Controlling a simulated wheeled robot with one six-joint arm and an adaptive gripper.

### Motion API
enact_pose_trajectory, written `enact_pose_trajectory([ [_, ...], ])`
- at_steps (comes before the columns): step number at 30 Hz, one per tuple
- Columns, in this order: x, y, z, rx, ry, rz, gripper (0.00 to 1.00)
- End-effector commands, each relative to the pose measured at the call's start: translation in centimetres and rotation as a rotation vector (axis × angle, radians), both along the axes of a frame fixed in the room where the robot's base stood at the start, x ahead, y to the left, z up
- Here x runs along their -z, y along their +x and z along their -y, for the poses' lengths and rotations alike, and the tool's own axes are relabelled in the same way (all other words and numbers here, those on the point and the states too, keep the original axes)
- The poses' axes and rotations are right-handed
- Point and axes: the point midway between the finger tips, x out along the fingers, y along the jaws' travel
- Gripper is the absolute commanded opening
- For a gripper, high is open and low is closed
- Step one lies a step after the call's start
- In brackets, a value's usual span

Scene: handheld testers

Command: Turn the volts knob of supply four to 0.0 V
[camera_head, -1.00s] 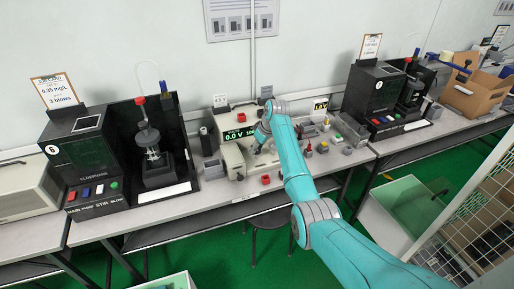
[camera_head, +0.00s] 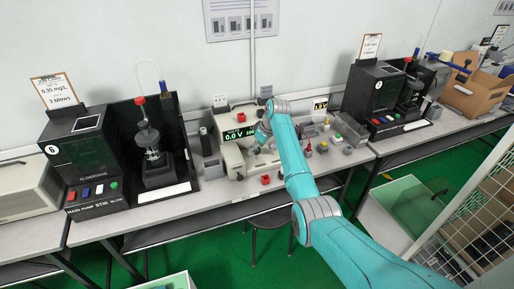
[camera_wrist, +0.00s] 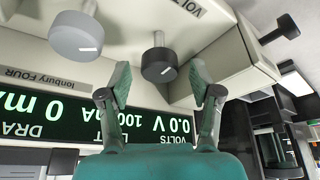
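Supply four (camera_head: 233,157) is a cream box on the bench in the head view, with a green-lit display (camera_head: 238,133) reading 0.0 V. The wrist view shows it upside down, labelled FOUR, and its display (camera_wrist: 120,122) also reads 0.0 V, with 100 mA and a draw of 0 mA. The dark volts knob (camera_wrist: 160,66) has a white mark and sits by the VOLTS label. My gripper (camera_wrist: 160,77) is open, its fingertips either side of this knob with visible gaps. In the head view my gripper (camera_head: 258,144) is small and partly hidden by my arm.
A lighter grey knob (camera_wrist: 76,36) is beside the volts knob on the same panel. A black tester (camera_head: 85,160) stands left of the supply, with a stirring stand (camera_head: 152,150) beside it. Small parts and boxes (camera_head: 330,138) lie to the right. A red block (camera_head: 266,180) is at the bench front.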

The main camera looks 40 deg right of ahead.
Motion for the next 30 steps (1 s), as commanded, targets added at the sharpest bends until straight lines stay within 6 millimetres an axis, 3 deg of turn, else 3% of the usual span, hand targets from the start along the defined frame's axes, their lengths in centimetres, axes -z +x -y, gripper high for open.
enact_pose_trajectory([
  [8, -1.3, -0.4, 0.2, 0.001, -0.002, 0.004, 0.64],
  [21, -8.8, -3.4, 1.2, 0.001, -0.001, 0.002, 0.64],
  [30, -11.0, -4.3, 1.5, 0.000, 0.000, 0.000, 0.64],
])
